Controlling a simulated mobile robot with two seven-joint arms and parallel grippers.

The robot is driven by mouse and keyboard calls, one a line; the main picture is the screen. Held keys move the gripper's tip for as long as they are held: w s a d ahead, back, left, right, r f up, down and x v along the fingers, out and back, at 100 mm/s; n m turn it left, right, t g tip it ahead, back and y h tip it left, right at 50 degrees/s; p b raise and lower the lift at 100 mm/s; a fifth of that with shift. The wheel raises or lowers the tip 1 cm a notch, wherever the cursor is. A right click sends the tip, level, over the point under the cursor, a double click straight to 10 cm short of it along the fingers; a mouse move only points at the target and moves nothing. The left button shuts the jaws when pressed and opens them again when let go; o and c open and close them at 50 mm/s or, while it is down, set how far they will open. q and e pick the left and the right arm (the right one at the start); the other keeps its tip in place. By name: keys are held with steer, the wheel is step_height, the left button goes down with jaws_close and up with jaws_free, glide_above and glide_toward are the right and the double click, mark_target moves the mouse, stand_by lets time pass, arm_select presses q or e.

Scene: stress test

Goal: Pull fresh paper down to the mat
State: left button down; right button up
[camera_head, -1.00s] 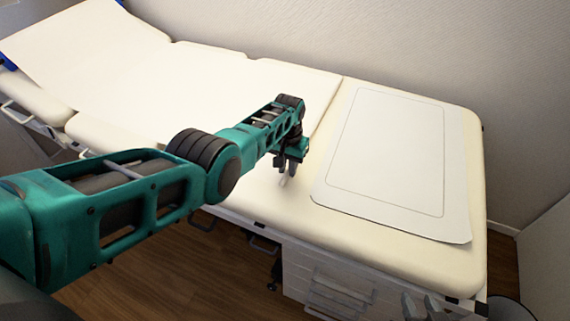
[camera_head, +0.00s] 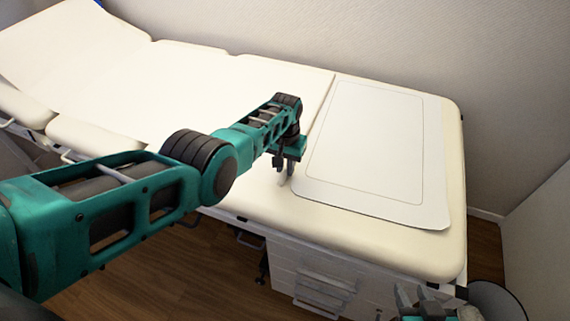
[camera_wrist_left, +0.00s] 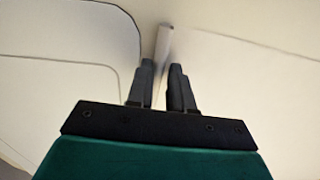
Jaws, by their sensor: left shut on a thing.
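White paper (camera_head: 225,95) covers the long left part of the padded table. Its free edge runs across the table close to the mat's left side. The mat (camera_head: 433,160), a pale sheet with a rounded outline, lies flat at the table's right end. My left gripper (camera_head: 284,168) is shut on the paper's edge, low over the table beside the mat's near left corner. In the left wrist view a pale strip (camera_wrist_left: 163,42) rises from between its fingertips, with the mat on the left. My right gripper (camera_head: 420,298) shows only partly at the bottom right, away from the paper.
The table's cream padding (camera_head: 375,238) is bare in front of the mat. White drawers (camera_head: 315,285) with bar handles are below. A wall (camera_head: 400,45) runs behind the table, and a white panel (camera_head: 540,225) stands at the right. Wooden floor shows below.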

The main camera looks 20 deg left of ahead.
mark_target(285, 168)
arm_select(q)
steer(key=c, duration=1)
jaws_free()
step_height(285, 168, up, 5)
steer(key=p, duration=0.3)
steer(key=shift+r, duration=0.1)
step_height(285, 168, up, 8)
steer(key=shift+f, duration=0.2)
